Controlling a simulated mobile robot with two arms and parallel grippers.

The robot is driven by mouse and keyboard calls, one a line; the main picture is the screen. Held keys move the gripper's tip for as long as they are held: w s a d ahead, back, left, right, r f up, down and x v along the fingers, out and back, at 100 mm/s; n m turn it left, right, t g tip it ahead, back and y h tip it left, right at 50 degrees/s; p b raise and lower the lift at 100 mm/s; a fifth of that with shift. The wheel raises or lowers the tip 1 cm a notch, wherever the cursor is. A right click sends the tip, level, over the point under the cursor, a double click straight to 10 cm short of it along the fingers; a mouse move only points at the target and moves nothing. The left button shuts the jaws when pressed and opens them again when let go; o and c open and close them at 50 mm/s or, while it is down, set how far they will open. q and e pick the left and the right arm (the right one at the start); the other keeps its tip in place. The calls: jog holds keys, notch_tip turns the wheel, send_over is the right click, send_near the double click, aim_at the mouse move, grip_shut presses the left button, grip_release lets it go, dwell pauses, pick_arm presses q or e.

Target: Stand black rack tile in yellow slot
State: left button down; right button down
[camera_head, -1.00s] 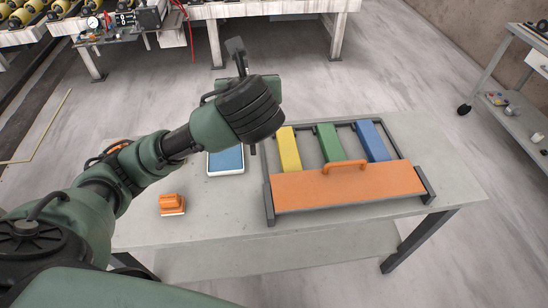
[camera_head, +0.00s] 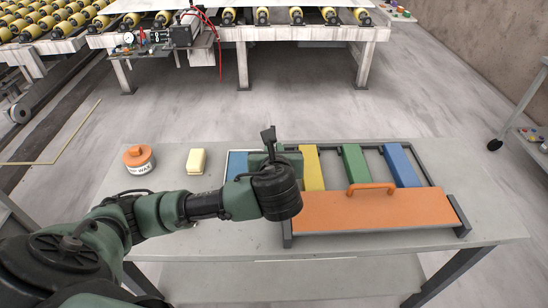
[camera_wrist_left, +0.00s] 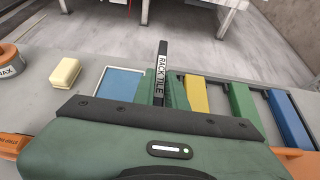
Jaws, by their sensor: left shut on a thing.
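The black rack tile (camera_wrist_left: 161,72), with a white "RACK TILE" label, stands upright in my left gripper (camera_wrist_left: 163,95). In the head view the tile (camera_head: 268,139) sticks up above the left gripper (camera_head: 270,160), whose green fingers are shut on it. The yellow slot piece (camera_head: 312,168) is the leftmost of three coloured bars in the dark rack frame (camera_head: 431,172). It also shows in the left wrist view (camera_wrist_left: 196,95), just right of the fingers. The tile appears left of the yellow bar; its lower end is hidden by the gripper. My right gripper is out of view.
Green (camera_head: 356,164) and blue (camera_head: 401,165) bars stand right of the yellow one. An orange board (camera_head: 375,211) with a handle covers the rack's front. A blue pad (camera_head: 237,164), cream block (camera_head: 196,161) and wax jar (camera_head: 139,158) lie left on the table.

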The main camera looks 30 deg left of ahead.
pick_arm(q)
jog(key=shift+a+f, duration=0.1)
jog(key=shift+f, duration=1.25)
jog(key=c, duration=1.5)
grip_release()
jog(key=shift+s+f, duration=0.1)
jog(key=shift+o, duration=0.2)
